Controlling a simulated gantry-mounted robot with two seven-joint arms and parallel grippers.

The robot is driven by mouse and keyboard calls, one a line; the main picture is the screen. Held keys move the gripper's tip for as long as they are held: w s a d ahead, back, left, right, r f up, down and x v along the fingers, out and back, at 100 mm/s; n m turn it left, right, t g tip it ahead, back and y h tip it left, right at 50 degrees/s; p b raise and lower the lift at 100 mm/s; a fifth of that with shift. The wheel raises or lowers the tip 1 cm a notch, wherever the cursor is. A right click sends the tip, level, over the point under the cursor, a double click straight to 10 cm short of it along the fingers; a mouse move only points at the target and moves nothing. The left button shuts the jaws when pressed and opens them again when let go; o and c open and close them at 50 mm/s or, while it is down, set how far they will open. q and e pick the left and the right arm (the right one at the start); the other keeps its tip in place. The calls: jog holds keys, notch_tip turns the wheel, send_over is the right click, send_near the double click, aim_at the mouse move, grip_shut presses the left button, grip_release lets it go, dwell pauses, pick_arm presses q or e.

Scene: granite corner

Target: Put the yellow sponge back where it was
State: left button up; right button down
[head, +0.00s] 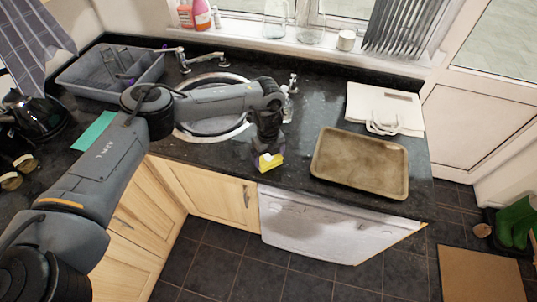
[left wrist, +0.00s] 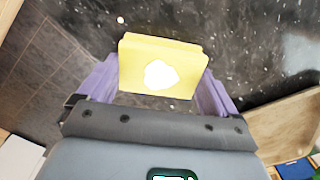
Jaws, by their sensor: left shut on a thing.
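The yellow sponge (head: 269,163) is held in my left gripper (head: 266,157), over the front edge of the dark counter between the sink and the brown tray. In the left wrist view the sponge (left wrist: 135,82) sits between the two purple fingers of the left gripper (left wrist: 155,90), with a white patch on its face. Dark speckled counter shows around it. I cannot tell whether the sponge touches the counter. My right gripper is not in view.
A round sink (head: 212,128) with a tap (head: 190,62) lies left of the gripper. A brown baking tray (head: 360,165) is to the right, with a white board (head: 395,100) behind it. A grey dish rack (head: 95,75) stands at the back left. A dishwasher door (head: 330,228) is below.

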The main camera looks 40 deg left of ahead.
pick_arm(q)
jog(key=o, duration=0.6)
